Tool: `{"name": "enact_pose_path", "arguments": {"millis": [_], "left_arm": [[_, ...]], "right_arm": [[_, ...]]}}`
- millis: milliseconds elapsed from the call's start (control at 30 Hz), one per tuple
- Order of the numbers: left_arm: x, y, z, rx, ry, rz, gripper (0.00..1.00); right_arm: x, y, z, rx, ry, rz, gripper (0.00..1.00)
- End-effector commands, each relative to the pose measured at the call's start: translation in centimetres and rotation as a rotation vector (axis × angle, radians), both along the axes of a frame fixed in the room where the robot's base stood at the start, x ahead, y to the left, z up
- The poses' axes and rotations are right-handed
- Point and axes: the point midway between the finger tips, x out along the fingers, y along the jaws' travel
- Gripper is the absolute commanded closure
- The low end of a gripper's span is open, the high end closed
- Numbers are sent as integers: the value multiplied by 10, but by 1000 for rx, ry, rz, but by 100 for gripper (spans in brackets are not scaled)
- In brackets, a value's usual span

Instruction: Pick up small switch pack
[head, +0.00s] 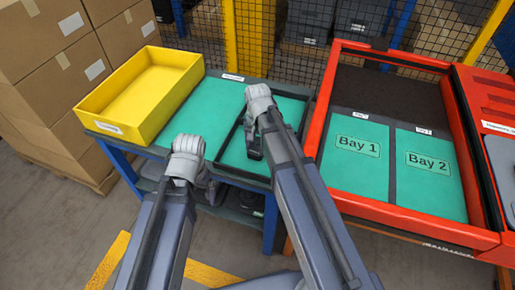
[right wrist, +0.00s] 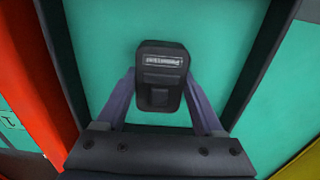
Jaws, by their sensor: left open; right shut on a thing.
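The small switch pack (right wrist: 161,78) is a black block with a pale printed label, seen in the right wrist view. My right gripper (right wrist: 160,100) is shut on it, with one finger on each side. In the head view my right gripper (head: 254,146) is over the dark-framed green section of the table, and the pack is mostly hidden by the wrist. I cannot tell whether the pack touches the surface. My left gripper (head: 208,188) is open and empty, near the table's front edge.
A yellow bin (head: 95,112) stands at the table's left end. A red-framed unit with Bay 1 (head: 357,175) and Bay 2 (head: 430,190) is on the right; both bays look empty. Cardboard boxes (head: 60,90) stand at far left. A mesh fence (head: 260,35) is behind.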

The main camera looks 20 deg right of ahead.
Motion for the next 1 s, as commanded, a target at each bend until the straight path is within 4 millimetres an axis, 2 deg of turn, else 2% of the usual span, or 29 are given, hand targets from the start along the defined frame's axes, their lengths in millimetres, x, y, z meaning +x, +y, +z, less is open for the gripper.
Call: {"name": "enact_pose_path", "arguments": {"millis": [33,100,367,567,767,1000], "left_arm": [[0,0,0,0,0,0,0],[0,0,0,0,0,0,0],[0,0,1,0,0,0,0],[0,0,11,0,0,0,0],[0,0,36,0,0,0,0],[0,0,74,0,0,0,0]], "right_arm": [[0,0,0,0,0,0,81],[0,0,0,0,0,0,88],[0,0,1,0,0,0,88],[0,0,11,0,0,0,88],[0,0,36,0,0,0,88],[0,0,74,0,0,0,88]]}}
